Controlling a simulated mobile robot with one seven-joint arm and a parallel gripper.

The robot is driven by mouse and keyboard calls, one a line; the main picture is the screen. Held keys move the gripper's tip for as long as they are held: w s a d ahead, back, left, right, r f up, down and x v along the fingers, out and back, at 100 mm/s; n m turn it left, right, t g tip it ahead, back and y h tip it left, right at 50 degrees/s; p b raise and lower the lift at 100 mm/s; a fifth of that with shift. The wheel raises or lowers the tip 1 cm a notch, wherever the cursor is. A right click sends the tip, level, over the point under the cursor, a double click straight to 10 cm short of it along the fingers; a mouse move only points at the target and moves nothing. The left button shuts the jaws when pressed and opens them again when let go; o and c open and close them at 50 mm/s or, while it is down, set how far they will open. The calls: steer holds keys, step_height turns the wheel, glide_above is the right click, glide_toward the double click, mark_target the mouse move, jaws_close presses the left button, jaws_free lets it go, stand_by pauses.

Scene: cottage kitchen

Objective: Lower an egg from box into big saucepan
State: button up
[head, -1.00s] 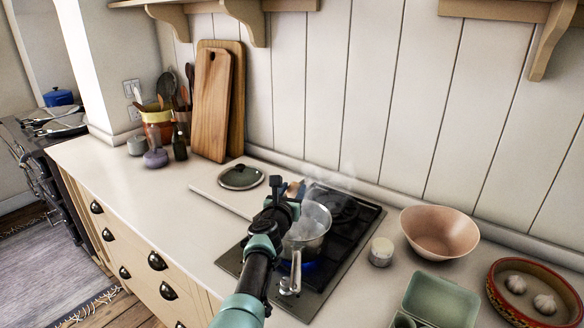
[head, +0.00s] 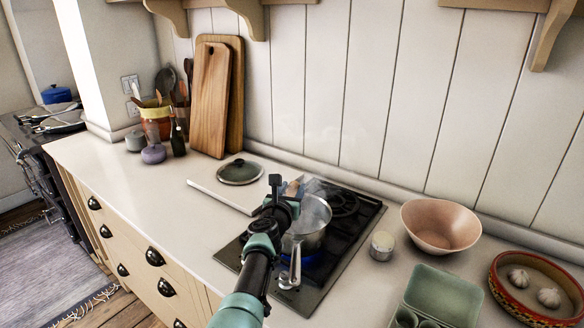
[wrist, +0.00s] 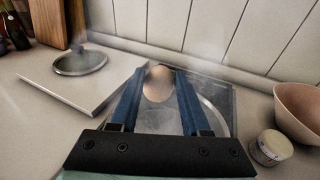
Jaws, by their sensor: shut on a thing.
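My gripper (wrist: 160,92) is shut on a brown egg (wrist: 158,82), held between the tips of its two blue fingers. In the head view my gripper (head: 291,192) is over the back left part of the big saucepan (head: 318,236), and a small tan patch there looks like the egg. The metal saucepan stands on the hob, steaming, its handle towards the front. In the wrist view the saucepan (wrist: 212,118) shows below and behind the fingers, partly hidden. The open green egg box (head: 446,292) is at the front right; its contents are mostly out of frame.
A glass lid (head: 241,172) lies on a white board (head: 217,193) left of the black hob (head: 345,259). A small jar (head: 382,246), a pink bowl (head: 440,226) and a patterned bowl of garlic (head: 506,296) stand right.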

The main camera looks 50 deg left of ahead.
mark_target(297, 243)
steer(key=shift+s+d+f+b, duration=0.1)
steer(key=shift+f+b, duration=1.1)
steer(key=shift+f, duration=0.15)
steer(key=shift+s+d+f+b, duration=0.1)
steer(key=shift+f+b, duration=1.1)
steer(key=shift+f, duration=0.15)
steer(key=o, duration=1.1)
steer(key=p, duration=0.1)
steer(key=s+p, duration=0.1)
steer(key=p, duration=0.1)
steer(key=shift+s+d+r+p, duration=0.1)
steer(key=shift+d+r+p, duration=0.2)
steer(key=shift+d+r, duration=0.05)
steer(key=p+v, duration=0.3)
steer(key=p, duration=0.1)
steer(key=p+v, duration=0.3)
steer(key=v, duration=0.1)
steer(key=r+p+v, duration=0.1)
steer(key=p+v, duration=0.3)
steer(key=shift+r+p, duration=0.15)
steer(key=shift+p, duration=0.2)
